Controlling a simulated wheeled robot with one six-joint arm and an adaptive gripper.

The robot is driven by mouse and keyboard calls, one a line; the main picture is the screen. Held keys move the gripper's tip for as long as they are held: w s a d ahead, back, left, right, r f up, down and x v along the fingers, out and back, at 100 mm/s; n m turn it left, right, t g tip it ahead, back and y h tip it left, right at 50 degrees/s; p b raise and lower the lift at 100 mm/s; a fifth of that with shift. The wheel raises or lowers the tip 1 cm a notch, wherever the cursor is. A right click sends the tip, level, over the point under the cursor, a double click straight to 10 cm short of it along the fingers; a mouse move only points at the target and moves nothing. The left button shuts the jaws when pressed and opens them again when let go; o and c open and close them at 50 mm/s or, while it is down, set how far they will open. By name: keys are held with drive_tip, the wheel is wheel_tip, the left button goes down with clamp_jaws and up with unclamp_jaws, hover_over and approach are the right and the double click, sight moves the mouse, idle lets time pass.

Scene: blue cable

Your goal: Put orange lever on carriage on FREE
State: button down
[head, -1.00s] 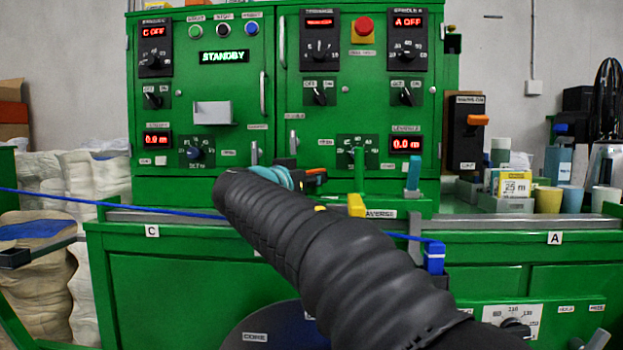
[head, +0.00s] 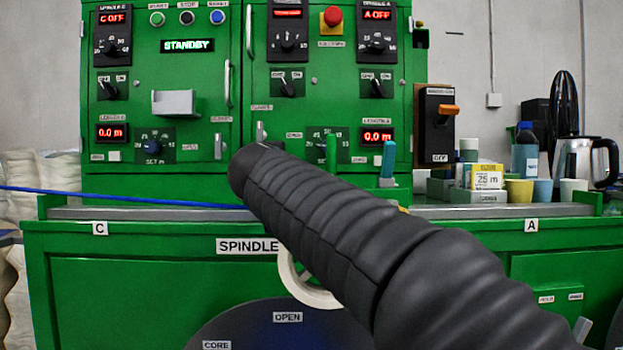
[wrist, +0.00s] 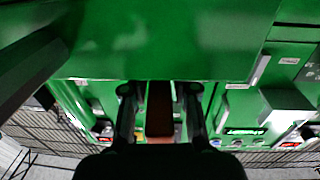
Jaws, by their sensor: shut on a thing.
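In the wrist view my gripper (wrist: 160,92) has its two dark fingers around a reddish-brown piece (wrist: 160,117), which looks like the orange lever in shade. The gripper is shut on it, close to a large green surface. In the head view my black sleeved arm covers the gripper, the carriage and the lever, so the lever's position and any FREE marking cannot be read. The blue cable (head: 110,197) comes in from the left and passes behind my arm.
The green cabinet (head: 165,60) stands behind a grey rail (head: 150,212). A teal-handled lever (head: 388,160) and a green post (head: 331,152) rise near my arm. An orange-handled switch (head: 448,110) is at right, with cups (head: 519,191) and a kettle (head: 580,160) on the bench.

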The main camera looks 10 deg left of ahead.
drive_tip(key=shift+a, duration=0.25)
drive_tip(key=c, duration=1)
unclamp_jaws()
drive_tip(key=shift+s, duration=0.1)
drive_tip(key=shift+c, duration=0.2)
drive_tip(key=shift+d, duration=0.1)
drive_tip(key=shift+s, duration=0.3)
drive_tip(key=s+d, duration=0.1)
drive_tip(key=s, duration=1)
drive_tip(key=shift+d, duration=0.35)
drive_tip(key=shift+s, duration=0.1)
